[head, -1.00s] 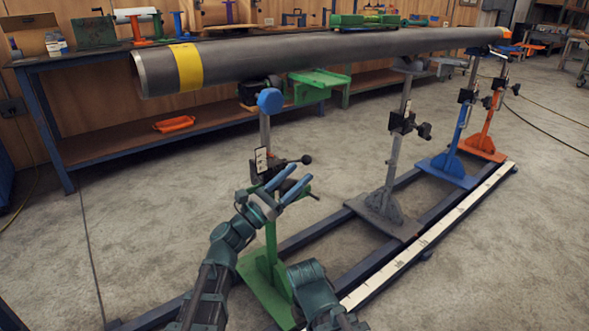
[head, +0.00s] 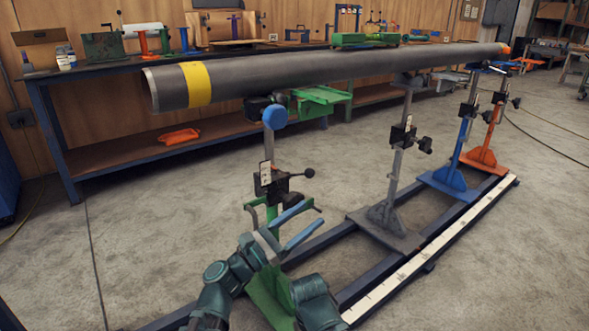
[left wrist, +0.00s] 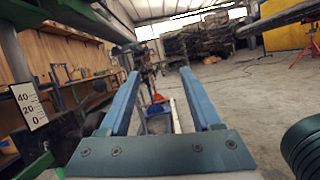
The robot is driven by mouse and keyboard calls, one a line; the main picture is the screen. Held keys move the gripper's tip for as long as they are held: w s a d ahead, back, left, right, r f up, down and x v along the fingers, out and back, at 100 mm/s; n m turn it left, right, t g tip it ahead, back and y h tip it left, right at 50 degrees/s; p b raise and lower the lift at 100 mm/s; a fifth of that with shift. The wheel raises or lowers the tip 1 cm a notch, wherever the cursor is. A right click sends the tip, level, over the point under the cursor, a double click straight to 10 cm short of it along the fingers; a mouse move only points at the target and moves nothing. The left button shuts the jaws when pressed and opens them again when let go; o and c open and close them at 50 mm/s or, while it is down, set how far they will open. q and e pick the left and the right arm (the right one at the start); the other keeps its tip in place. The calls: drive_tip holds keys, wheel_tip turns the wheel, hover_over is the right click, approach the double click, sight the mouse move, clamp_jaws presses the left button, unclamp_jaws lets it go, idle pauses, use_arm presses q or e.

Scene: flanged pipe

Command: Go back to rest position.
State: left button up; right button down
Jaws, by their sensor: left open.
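My left gripper (head: 308,219) is open and empty in the lower middle of the head view. Its two blue fingers point up and right, in front of the green stand's (head: 272,297) lower post, whose foot my arm partly hides. I cannot tell whether they touch it. In the left wrist view the spread fingers (left wrist: 161,74) have nothing between them. The long grey pipe (head: 330,75) with a yellow band (head: 196,84) lies along the stands, well above my gripper. Part of my other arm shows at the bottom edge; its gripper is out of view.
A grey stand (head: 385,222), a blue stand (head: 450,182) and an orange stand (head: 483,155) stand along the floor rails. Bare floor lies at left.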

use_arm(q)
drive_tip(key=s+f+m+g+y, duration=0.2)
drive_tip(key=f+m+g+y, duration=0.2)
drive_tip(key=f+m, duration=0.4)
drive_tip(key=s+f+m+g+y, duration=0.25)
drive_tip(key=f+m, duration=0.35)
drive_tip(key=f, duration=0.4)
drive_tip(key=s+a+f+m+g+y, duration=0.2)
drive_tip(key=a+f+m+y, duration=0.3)
drive_tip(key=a, duration=0.5)
drive_tip(key=s+a+f+m+g+y, duration=0.2)
drive_tip(key=a+f+m+y, duration=0.1)
drive_tip(key=a+f+y, duration=0.55)
drive_tip(key=s+d+r+m+g+p, duration=0.1)
drive_tip(key=s+d+r+m+p, duration=0.15)
drive_tip(key=d+r+p, duration=0.4)
drive_tip(key=s+d+r+m+p, duration=0.2)
drive_tip(key=s+d+r+p, duration=0.15)
drive_tip(key=r+p, duration=0.45)
wheel_tip(320, 180, up, 37)
drive_tip(key=p, duration=3.5)
drive_tip(key=shift+a, duration=0.35)
drive_tip(key=shift+s, duration=0.1)
